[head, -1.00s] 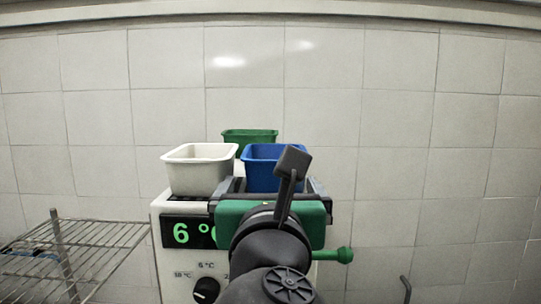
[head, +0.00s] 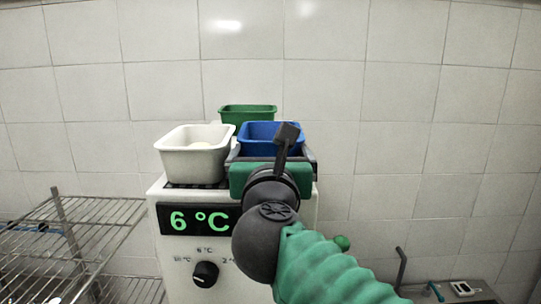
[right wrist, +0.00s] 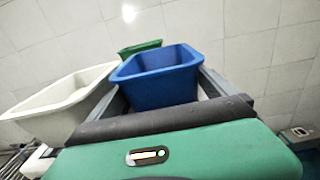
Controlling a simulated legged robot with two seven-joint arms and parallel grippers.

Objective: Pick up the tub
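Three open tubs stand on top of a white appliance: a white tub (head: 192,160) at the left, a blue tub (head: 257,138) at the right, and a green tub (head: 247,113) behind. My right gripper (head: 272,154) is at the blue tub. In the right wrist view the blue tub (right wrist: 158,88) sits between its two spread dark fingers, one along each side. Whether the fingers touch the tub walls is unclear. The white tub (right wrist: 62,95) lies just outside the left finger, and the green tub (right wrist: 140,48) shows beyond. My left gripper is not in view.
The white appliance (head: 185,255) has a green 6 °C display (head: 199,219) and a black knob (head: 205,274) on its front. A wire rack (head: 75,225) stands at the left. A tiled wall (head: 400,110) closes the back. A small device (head: 463,289) lies at lower right.

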